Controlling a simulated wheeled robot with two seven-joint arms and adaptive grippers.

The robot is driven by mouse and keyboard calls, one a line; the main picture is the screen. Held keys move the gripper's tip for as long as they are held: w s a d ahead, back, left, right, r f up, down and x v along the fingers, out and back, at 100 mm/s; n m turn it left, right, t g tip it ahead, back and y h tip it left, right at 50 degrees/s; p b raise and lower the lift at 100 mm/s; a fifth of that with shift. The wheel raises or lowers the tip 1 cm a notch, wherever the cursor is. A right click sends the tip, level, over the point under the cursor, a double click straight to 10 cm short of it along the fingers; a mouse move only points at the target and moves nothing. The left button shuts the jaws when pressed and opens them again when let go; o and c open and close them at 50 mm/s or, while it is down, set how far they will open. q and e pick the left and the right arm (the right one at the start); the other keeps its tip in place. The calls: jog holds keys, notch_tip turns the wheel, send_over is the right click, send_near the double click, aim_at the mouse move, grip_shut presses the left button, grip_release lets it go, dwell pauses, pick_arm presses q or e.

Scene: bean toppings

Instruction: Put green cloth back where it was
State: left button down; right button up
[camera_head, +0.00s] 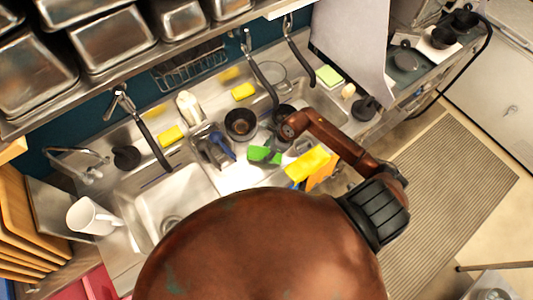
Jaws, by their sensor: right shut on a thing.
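The green cloth (264,155) is a bright green, folded patch over the counter near the middle of the view. My right gripper (279,143) is small and dark below the end of my brown right arm and is shut on the green cloth. Its fingers are mostly hidden, and I cannot tell whether the cloth touches the counter. My left gripper is not in view.
Yellow and orange items (308,165) lie just right of the cloth. A black pot (241,124) stands behind it. The steel sink (180,196) is at left, with a white mug (92,216) beside it. Hanging sprayers (263,82) and a shelf of steel pans (112,40) are above.

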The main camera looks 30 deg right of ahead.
jog(key=shift+f+p, duration=0.35)
jog(key=shift+f, duration=0.7)
jog(key=shift+f, duration=0.1)
jog(key=o, duration=1.1)
jog(key=shift+r, duration=0.25)
jog(key=b+v, duration=0.2)
jog(key=v, duration=0.9)
jog(key=shift+s+d+r, duration=0.1)
jog(key=shift+s+r, duration=0.1)
jog(key=shift+r, duration=0.1)
